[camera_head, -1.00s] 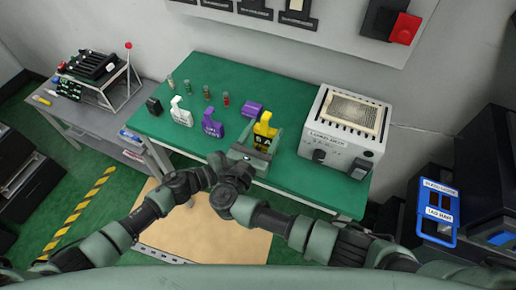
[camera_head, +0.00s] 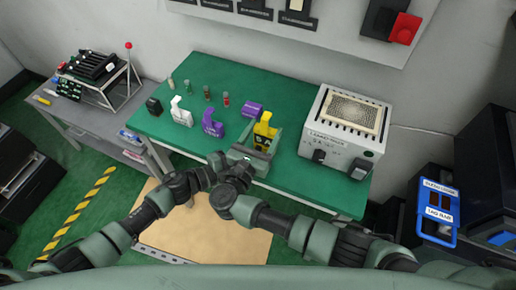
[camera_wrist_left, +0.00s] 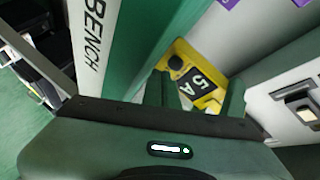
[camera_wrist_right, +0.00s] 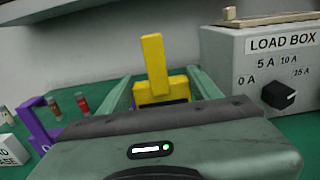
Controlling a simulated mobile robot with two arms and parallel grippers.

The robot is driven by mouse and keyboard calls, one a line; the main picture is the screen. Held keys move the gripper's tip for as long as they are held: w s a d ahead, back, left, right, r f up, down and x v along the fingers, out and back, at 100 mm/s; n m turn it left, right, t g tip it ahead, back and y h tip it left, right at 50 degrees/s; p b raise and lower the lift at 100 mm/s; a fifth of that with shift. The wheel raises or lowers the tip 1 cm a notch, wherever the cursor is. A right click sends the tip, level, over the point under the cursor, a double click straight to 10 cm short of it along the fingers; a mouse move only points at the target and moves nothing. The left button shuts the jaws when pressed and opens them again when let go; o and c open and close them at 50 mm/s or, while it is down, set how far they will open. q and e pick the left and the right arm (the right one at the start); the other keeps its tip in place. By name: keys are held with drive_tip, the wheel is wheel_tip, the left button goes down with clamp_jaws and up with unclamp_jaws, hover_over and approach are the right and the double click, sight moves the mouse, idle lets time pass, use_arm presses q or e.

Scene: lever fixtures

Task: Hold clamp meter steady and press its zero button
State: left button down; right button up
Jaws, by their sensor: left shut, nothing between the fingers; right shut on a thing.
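The yellow clamp meter (camera_head: 264,131) stands near the front of the green bench, left of the load box. In the right wrist view its yellow upper part (camera_wrist_right: 154,62) rises between the fingers of my right gripper (camera_wrist_right: 163,88), which is shut on it. In the left wrist view the meter (camera_wrist_left: 205,97) shows a dark "5 A" face and a round black button (camera_wrist_left: 176,62). My left gripper (camera_wrist_left: 161,90) is shut and empty, with its tips close to the meter. I cannot tell whether they touch it. In the head view the left fingers are hard to make out beside the right hand.
The load box (camera_head: 342,130) stands to the right. A purple holder (camera_head: 212,125), a white holder (camera_head: 181,113) and a purple block (camera_head: 252,108) stand left of the meter, with several small coloured cylinders behind. The bench's front right strip is clear.

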use_arm(q)
drive_tip(key=shift+w, duration=0.1)
idle(0.6)
drive_tip(key=shift+w+d, duration=0.2)
drive_tip(key=shift+w, duration=0.1)
drive_tip(key=shift+w+d, duration=0.15)
drive_tip(key=shift+w, duration=0.25)
idle(0.8)
drive_tip(key=shift+s, duration=0.1)
drive_tip(key=shift+s+a, duration=0.35)
drive_tip(key=shift+s, duration=0.35)
drive_tip(key=shift+s+a, duration=0.3)
drive_tip(key=shift+s, duration=0.45)
drive_tip(key=shift+s+a, duration=0.35)
drive_tip(key=shift+s, duration=0.45)
drive_tip(key=shift+s+a, duration=0.3)
drive_tip(key=shift+s, duration=0.45)
